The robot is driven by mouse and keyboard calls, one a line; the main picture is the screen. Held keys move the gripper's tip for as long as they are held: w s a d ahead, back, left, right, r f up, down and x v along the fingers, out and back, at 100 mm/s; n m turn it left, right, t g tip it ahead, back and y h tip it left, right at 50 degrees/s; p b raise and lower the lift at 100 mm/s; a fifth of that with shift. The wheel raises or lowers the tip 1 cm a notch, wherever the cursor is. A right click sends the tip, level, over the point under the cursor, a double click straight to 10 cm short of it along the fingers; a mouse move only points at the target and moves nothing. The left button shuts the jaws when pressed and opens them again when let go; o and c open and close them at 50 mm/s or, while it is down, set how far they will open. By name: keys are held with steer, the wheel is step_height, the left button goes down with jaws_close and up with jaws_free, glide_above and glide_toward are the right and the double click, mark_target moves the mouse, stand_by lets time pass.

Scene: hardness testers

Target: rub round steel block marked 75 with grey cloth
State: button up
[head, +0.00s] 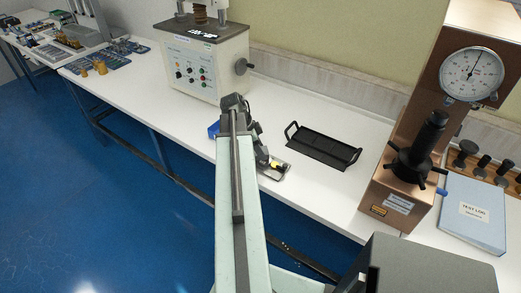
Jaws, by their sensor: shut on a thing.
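My gripper (274,165) is at the front edge of the white bench, left of the black tray, and points down. It is shut on a small grey thing (284,175), which looks like the grey cloth; its outline is partly hidden by the gripper. A small yellow patch shows at the fingertips. I cannot make out the round steel block marked 75; it may be hidden under or behind my gripper and arm.
A black tray with handles (323,147) lies right of my gripper. A copper-coloured hardness tester (399,190) with a dial stands farther right, beside a blue test log (474,222). A cream tester (203,62) stands behind left. A blue object (214,130) is left of my arm.

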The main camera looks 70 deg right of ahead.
steer(key=shift+r+p, duration=2.35)
steer(key=shift+r, duration=0.4)
step_height(320, 180, up, 3)
steer(key=p, duration=0.3)
steer(key=shift+r, duration=0.1)
